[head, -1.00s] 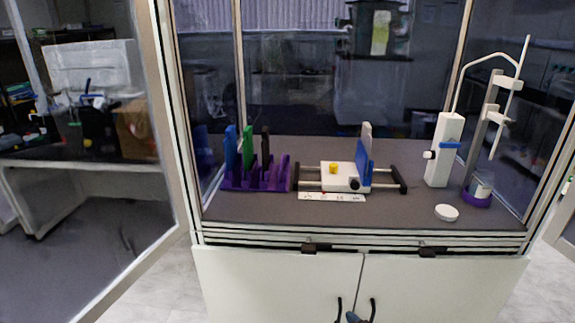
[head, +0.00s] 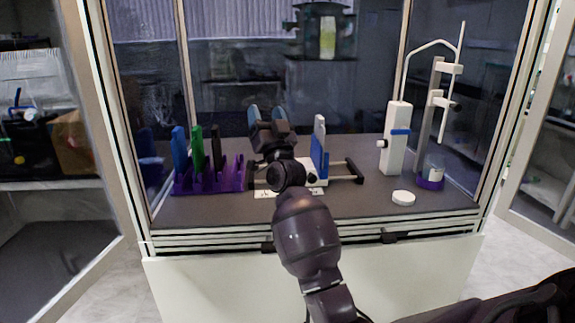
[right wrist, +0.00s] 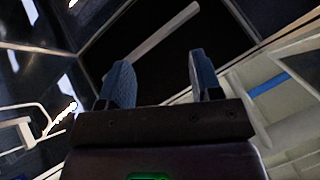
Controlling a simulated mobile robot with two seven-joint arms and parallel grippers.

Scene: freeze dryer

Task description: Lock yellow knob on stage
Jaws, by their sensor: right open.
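The stage (head: 312,180) is a white block on dark rails, standing on the bench inside the glass cabinet. A blue plate (head: 319,160) stands upright at its right side, with a whitish plate beside it. My right gripper (head: 266,115) reaches in from the front, over the stage's left part, with its blue fingers apart and pointing up and away. Its hand and arm hide the yellow knob and much of the stage. In the right wrist view the two blue fingers (right wrist: 161,76) are apart with nothing between them. My left gripper is not in view.
A purple rack (head: 210,182) with blue, green and black upright pieces stands left of the stage. A white box-shaped device (head: 396,145), a tall stand (head: 427,130) and a white round cap (head: 403,198) are to the right. Glass panels and posts surround the bench.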

